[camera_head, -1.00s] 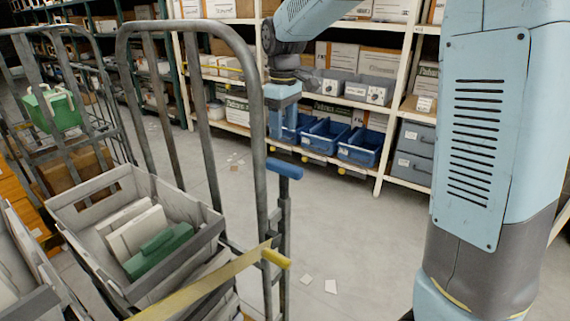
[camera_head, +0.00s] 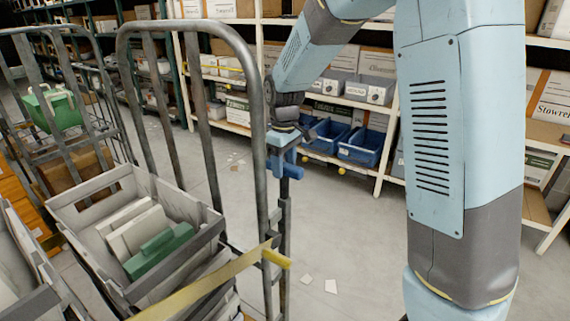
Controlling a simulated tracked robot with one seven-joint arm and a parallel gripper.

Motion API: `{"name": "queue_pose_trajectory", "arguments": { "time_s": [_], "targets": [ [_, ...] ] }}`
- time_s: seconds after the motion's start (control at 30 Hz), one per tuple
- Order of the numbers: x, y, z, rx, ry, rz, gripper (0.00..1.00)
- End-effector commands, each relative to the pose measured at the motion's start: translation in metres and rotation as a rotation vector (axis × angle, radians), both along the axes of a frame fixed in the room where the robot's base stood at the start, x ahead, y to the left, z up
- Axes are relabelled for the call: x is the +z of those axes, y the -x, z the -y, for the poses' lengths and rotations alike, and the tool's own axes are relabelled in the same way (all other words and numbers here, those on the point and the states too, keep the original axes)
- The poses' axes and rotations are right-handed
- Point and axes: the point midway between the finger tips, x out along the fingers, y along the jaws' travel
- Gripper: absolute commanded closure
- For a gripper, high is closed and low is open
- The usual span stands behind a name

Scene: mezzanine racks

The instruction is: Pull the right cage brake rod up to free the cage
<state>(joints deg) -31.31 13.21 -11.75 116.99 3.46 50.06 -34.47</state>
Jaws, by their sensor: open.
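The right cage (camera_head: 262,110) is a grey tubular roll cage on the left. Its brake rod (camera_head: 285,215) is a dark upright bar at the cage's right corner, topped by a blue handle (camera_head: 293,172). My gripper (camera_head: 284,158) points down at this handle, its blue fingers open and overlapping it in the picture. Part of the handle is hidden behind the fingers. I cannot tell whether the fingers touch it.
A grey crate (camera_head: 75,222) with packets and a green box sits inside the cage. Another cage with a green crate (camera_head: 55,108) stands at far left. Shelves with blue bins (camera_head: 362,147) line the back. The floor (camera_head: 345,235) right of the cage is mostly clear.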

Motion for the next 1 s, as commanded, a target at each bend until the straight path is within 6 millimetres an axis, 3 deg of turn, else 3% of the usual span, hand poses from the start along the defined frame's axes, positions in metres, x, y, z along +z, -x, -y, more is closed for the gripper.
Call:
{"name": "queue_pose_trajectory", "arguments": {
  "time_s": [0.17, 0.73, 1.0],
  "targets": [
    [0.0001, 0.0, 0.0002, -0.001, 0.0, 0.0, 0.44],
    [0.0002, 0.0001, 0.0005, -0.001, 0.0, -0.001, 0.99],
    [0.0017, 0.0001, 0.0006, -0.001, -0.001, -0.001, 1.0]
  ]
}}
